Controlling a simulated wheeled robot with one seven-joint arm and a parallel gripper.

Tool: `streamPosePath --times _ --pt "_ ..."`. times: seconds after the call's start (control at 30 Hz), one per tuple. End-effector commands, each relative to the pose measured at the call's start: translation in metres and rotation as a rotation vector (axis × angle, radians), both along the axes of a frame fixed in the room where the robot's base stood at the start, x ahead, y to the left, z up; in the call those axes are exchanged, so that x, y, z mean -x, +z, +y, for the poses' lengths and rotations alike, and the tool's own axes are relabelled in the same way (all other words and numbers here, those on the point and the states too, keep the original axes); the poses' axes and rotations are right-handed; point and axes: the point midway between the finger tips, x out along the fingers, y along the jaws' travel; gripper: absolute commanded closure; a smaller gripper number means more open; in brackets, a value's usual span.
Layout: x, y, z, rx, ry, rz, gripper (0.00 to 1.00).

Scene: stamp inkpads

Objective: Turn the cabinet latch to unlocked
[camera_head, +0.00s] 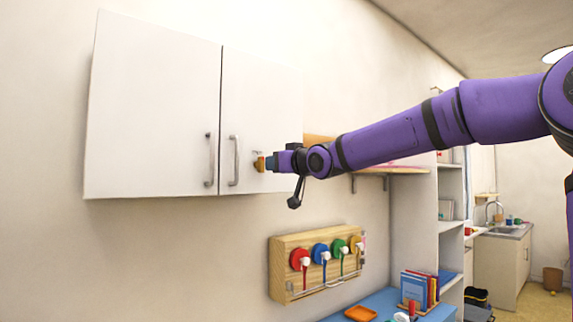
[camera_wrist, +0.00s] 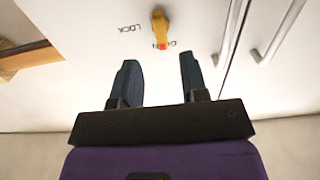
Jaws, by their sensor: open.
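The cabinet latch (camera_wrist: 161,28) is a yellow knob with a red tip on the white cabinet door (camera_head: 262,100). In the wrist view its red tip points down the picture, over a partly hidden label; an upside-down "LOCK" label (camera_wrist: 130,28) lies to its left. The latch also shows in the head view (camera_head: 260,162), just left of my gripper (camera_head: 271,163). In the wrist view my gripper (camera_wrist: 158,62) is open and empty, its two dark fingers pointing at the door. The latch lies beyond the fingertips, between them sideways. I cannot tell any contact.
Two vertical door handles (camera_head: 234,160) (camera_head: 209,160) stand left of the latch. A wooden shelf (camera_head: 400,170) is right of the cabinet. A wooden rack (camera_head: 285,250) with colored round items hangs below, above a blue table (camera_head: 380,300).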

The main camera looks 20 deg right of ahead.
Motion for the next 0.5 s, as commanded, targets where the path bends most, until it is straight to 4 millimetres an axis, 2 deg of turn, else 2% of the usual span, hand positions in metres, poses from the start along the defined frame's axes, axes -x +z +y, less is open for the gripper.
streamPosePath --times 0.5 --pt "0.027 0.000 -0.010 -0.001 -0.002 0.001 0.60"
